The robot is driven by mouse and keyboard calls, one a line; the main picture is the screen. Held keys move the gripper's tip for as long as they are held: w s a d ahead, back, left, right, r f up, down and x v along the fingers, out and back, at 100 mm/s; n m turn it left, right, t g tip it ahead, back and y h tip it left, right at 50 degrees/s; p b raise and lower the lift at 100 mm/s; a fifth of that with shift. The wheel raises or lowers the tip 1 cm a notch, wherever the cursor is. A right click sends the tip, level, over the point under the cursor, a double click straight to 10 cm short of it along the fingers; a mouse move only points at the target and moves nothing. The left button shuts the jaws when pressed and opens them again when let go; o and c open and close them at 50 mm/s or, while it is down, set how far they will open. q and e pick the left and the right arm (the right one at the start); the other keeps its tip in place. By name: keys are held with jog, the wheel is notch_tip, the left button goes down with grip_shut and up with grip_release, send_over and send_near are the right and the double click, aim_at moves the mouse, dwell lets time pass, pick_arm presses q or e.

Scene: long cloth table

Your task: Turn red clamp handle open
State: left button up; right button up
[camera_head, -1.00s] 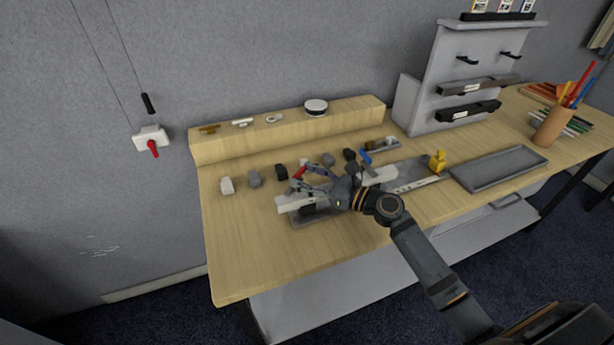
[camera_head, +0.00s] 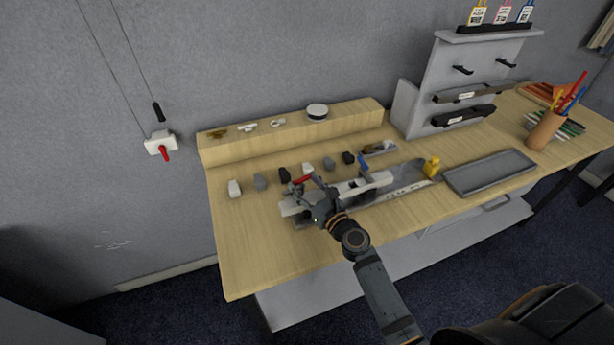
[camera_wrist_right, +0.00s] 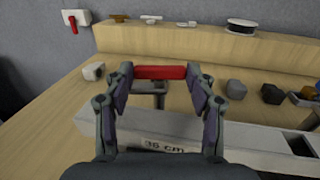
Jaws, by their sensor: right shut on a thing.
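The red clamp handle (camera_head: 303,181) sits over the left end of a pale grey fixture (camera_head: 350,188) on the wooden table. In the right wrist view the handle (camera_wrist_right: 160,72) is a short red bar lying nearly level on a grey stem. My right gripper (camera_head: 307,188) reaches it from the front. In the wrist view its fingers (camera_wrist_right: 160,76) close on the two ends of the bar. The fixture's near face (camera_wrist_right: 170,145) carries a "36 cm" label. The lower part of the clamp is partly hidden by my gripper. My left gripper is out of view.
Several small blocks (camera_head: 260,182) lie behind the fixture, before a raised wooden ledge (camera_head: 290,135). A blue handle (camera_head: 364,162) and yellow piece (camera_head: 431,166) stand to the right, near a grey tray (camera_head: 490,172). The table's front left is clear.

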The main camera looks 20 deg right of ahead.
jog(key=shift+a+m+h, duration=0.25)
jog(key=shift+m+h, duration=0.85)
jog(key=shift+h, duration=0.6)
jog(key=o, duration=1.2)
jog(key=shift+c, duration=0.2)
